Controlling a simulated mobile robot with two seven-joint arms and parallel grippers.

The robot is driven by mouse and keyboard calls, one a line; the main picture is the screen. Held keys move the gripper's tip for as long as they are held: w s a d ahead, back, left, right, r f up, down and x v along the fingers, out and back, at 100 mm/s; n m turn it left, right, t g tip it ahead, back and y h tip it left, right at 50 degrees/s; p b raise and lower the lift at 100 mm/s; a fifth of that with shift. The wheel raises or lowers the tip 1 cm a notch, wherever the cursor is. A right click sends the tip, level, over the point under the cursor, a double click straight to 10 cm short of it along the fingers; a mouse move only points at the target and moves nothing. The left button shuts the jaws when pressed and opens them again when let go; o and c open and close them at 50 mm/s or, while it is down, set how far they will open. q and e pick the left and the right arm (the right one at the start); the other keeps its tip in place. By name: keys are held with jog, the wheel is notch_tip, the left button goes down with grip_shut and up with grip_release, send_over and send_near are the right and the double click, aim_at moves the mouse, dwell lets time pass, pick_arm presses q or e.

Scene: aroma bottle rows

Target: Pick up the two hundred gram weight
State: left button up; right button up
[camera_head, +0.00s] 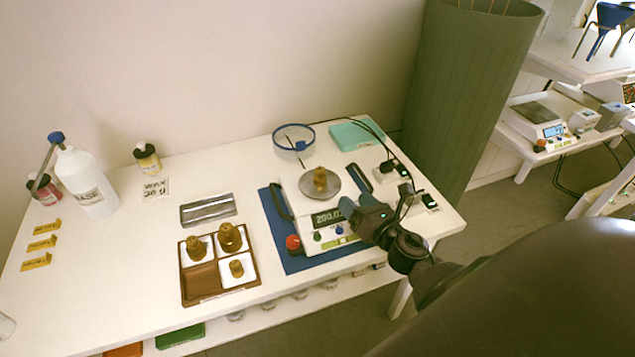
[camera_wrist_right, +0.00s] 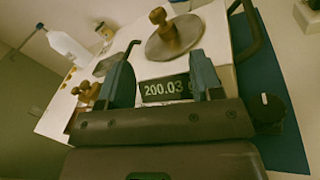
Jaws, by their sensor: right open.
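A brass weight (camera_head: 320,180) stands upright on the round steel pan (camera_head: 330,192) of a white scale; its display appears to read about 200. The weight also shows in the right wrist view (camera_wrist_right: 163,25), on the pan (camera_wrist_right: 184,40), and the display (camera_wrist_right: 165,88) there reads 200.03. My right gripper (camera_head: 348,207) is at the front of the scale, apart from the weight. In the right wrist view its two fingers (camera_wrist_right: 163,75) are spread with nothing between them, and the weight is beyond them. My left gripper is not in view.
A steel block (camera_head: 208,209), a glass bowl (camera_head: 294,139) and a teal box (camera_head: 355,134) are nearby. A white bottle (camera_head: 88,185) stands far left.

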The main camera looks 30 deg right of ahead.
aim_at(324, 174)
jog(key=n, duration=0.2)
jog(key=w+n, duration=0.1)
jog(key=shift+w+d+f+n+y, duration=0.2)
jog(key=shift+n+y, duration=0.1)
jog(key=shift+n, duration=0.1)
jog(key=shift+w+n, duration=0.25)
jog(key=shift+n, duration=0.15)
jog(key=w, duration=0.4)
jog(key=shift+w+r, duration=0.15)
jog(key=shift+w, duration=0.05)
jog(key=shift+w+a+p, duration=0.2)
jog(key=shift+w, duration=1.35)
jog(key=shift+w+a+p, duration=0.15)
jog(key=shift+w+a, duration=0.05)
jog(key=shift+w, duration=1.3)
